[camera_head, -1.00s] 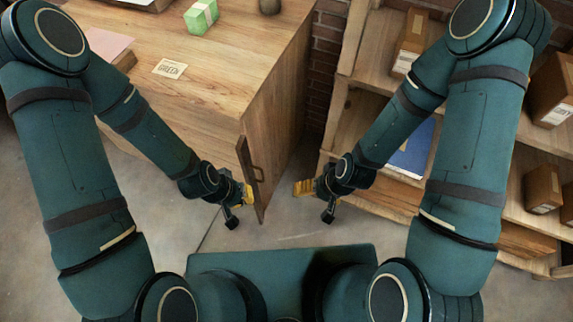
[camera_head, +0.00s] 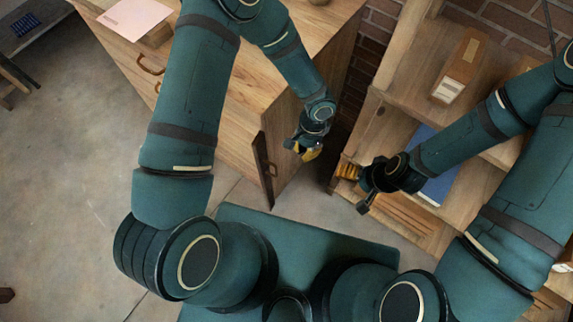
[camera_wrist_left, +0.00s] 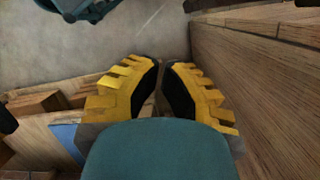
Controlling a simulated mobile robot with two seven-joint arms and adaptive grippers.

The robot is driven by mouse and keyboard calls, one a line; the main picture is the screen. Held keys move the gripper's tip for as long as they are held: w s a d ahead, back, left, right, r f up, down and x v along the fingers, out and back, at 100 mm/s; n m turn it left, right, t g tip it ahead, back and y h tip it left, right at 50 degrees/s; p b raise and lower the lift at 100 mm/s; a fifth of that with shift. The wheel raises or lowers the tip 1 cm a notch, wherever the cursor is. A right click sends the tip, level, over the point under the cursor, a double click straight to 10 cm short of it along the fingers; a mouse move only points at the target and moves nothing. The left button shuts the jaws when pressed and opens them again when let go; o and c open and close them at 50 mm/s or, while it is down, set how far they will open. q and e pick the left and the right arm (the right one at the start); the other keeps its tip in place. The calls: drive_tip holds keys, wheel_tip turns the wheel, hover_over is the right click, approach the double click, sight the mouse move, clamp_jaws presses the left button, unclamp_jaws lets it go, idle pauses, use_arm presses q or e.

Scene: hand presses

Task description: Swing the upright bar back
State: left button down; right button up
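The upright bar (camera_head: 268,163) is a dark handle on the narrow wooden door (camera_head: 287,172) at the near right corner of the wooden cabinet (camera_head: 225,100). The door stands out from the cabinet in the head view. My left gripper (camera_head: 309,154) is on the right side of the door, away from the bar, with nothing seen in it. In the left wrist view its yellow fingers (camera_wrist_left: 163,66) nearly meet at the tips, beside a wooden panel (camera_wrist_left: 255,75). My right gripper (camera_head: 347,171) is in front of the shelf; its finger gap is unclear.
A wooden shelf (camera_head: 405,85) with a cardboard box (camera_head: 460,62) and a blue item (camera_head: 440,180) stands at the right. A brick wall (camera_head: 375,32) is behind. Pink paper (camera_head: 135,17) lies on the cabinet.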

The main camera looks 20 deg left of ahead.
use_arm(q)
drive_tip(key=shift+w+a+r+m+y, duration=0.15)
drive_tip(key=shift+w+y, duration=0.15)
drive_tip(key=shift+w, duration=0.15)
drive_tip(key=shift+w+a+r+m+y, duration=0.15)
drive_tip(key=shift+w+y, duration=0.15)
drive_tip(key=shift+w, duration=0.15)
use_arm(e)
drive_tip(key=shift+r, duration=0.15)
use_arm(q)
drive_tip(key=shift+f, duration=0.2)
drive_tip(key=s+a+f+b, duration=0.1)
drive_tip(key=s+a+f, duration=0.3)
drive_tip(key=f, duration=0.5)
drive_tip(key=shift+s+a+f, duration=0.2)
drive_tip(key=shift+s+f, duration=0.1)
drive_tip(key=shift+s, duration=0.05)
use_arm(e)
drive_tip(key=shift+s+f, duration=0.25)
drive_tip(key=shift+f, duration=0.5)
use_arm(q)
drive_tip(key=shift+b, duration=0.35)
use_arm(e)
drive_tip(key=shift+f, duration=0.1)
